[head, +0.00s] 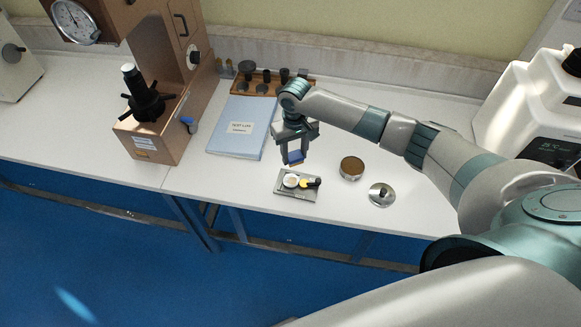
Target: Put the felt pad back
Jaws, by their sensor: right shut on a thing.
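My right gripper (295,148) points down over the bench and is shut on a small blue piece with a tan lower edge (295,158), which appears to be the felt pad. The fingers partly hide it. It is above the back edge of a small grey tray (283,190); I cannot tell the exact gap. On the tray are a white round dish (291,180), a small yellow thing (304,183) and a black piece (313,182). My left gripper is not in view.
A round tin with a brown top (351,167) and a metal disc with a knob (382,194) stand right of the tray. A blue folder (238,135), a wooden rack (262,88) and a copper-coloured tester (160,110) are to the left. The bench's front edge is close to the tray.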

